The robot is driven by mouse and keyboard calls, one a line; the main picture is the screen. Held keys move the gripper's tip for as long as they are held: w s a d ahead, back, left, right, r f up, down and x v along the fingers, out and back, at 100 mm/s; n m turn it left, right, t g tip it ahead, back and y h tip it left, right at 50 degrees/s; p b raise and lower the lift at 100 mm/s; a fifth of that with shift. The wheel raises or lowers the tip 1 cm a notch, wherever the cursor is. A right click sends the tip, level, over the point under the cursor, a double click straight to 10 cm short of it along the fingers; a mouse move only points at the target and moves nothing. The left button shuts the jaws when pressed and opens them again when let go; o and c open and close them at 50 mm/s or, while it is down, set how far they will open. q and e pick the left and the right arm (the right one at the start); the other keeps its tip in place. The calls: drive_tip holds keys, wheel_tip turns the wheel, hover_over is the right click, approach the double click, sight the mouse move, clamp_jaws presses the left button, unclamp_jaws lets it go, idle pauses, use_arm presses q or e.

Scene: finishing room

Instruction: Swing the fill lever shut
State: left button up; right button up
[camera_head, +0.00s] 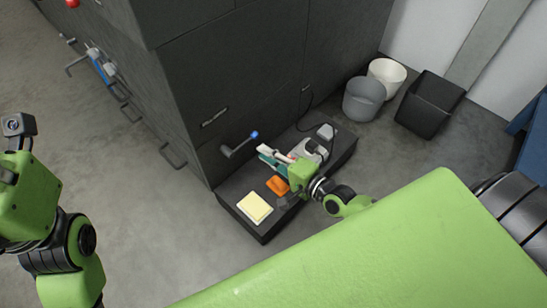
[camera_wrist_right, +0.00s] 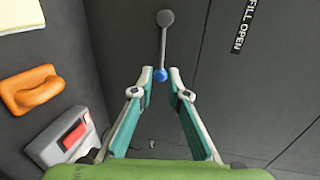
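The fill lever (camera_head: 238,148) is a short dark grey bar with a blue knob on the dark cabinet face. In the right wrist view the lever (camera_wrist_right: 163,45) hangs from a round pivot, its blue knob lowest. A "FILL OPEN" label (camera_wrist_right: 243,24) is right of it. My right gripper (camera_head: 264,152) is open and empty, close to the lever. In the wrist view the right gripper (camera_wrist_right: 160,72) has a fingertip on each side of the knob; I cannot tell whether they touch it. My left arm is at the left edge; its fingers are not visible.
A low dark bench (camera_head: 232,201) stands against the cabinet (camera_head: 190,100). It holds a yellow pad (camera_head: 254,207), an orange handled block (camera_head: 278,185) and a grey box with a red switch (camera_wrist_right: 72,135). Bins (camera_head: 364,99) stand at the back right. Open floor lies left of the cabinet.

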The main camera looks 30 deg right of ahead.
drive_tip(key=shift+v, duration=1.4)
